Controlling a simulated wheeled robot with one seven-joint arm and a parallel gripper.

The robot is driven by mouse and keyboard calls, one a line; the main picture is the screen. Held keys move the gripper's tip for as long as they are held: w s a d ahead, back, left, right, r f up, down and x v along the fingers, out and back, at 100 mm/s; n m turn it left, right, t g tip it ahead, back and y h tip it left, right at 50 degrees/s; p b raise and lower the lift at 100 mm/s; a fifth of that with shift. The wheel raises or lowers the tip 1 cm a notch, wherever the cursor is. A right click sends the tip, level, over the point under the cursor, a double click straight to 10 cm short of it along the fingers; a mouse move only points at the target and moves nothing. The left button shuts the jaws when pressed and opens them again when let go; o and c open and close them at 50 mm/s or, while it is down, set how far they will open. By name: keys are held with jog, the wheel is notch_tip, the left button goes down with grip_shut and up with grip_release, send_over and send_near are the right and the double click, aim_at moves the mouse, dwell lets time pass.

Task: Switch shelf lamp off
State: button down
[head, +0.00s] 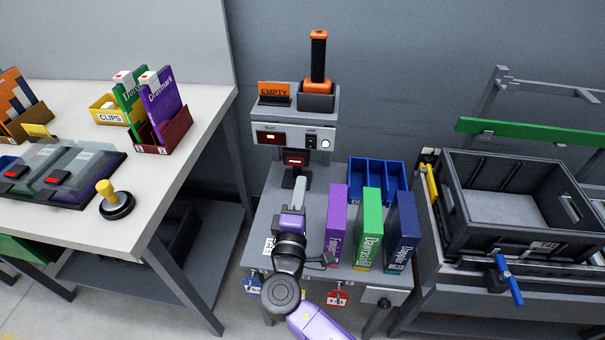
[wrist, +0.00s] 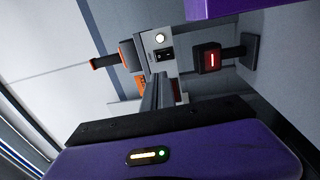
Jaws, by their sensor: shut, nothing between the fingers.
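A grey control panel (head: 270,135) stands at the back of the small shelf table. It has a black rocker switch (head: 311,141) beside a lit white round light (head: 326,144). In the wrist view the switch (wrist: 165,54) and the glowing light (wrist: 160,38) show just past my fingers. Which light the task means by shelf lamp is not labelled legibly. My gripper (head: 298,186) is shut and empty, low in front of the panel; in the wrist view its fingers (wrist: 158,82) point toward the panel, apparently apart from the switch.
A black unit with a red light bar (head: 295,158) stands below the panel, near my fingers. Purple, green and blue binders (head: 369,229) and a blue bin (head: 377,181) are to the right. An orange-handled tool (head: 318,55) stands on top. A white table (head: 150,200) lies left.

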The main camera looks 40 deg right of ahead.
jog(key=p, duration=0.2)
send_near(309, 141)
jog(key=x, duration=0.5)
jog(key=shift+r, duration=0.15)
jog(key=shift+x, duration=0.9)
jog(key=shift+w+d+b, duration=0.1)
jog(key=shift+b, duration=0.3)
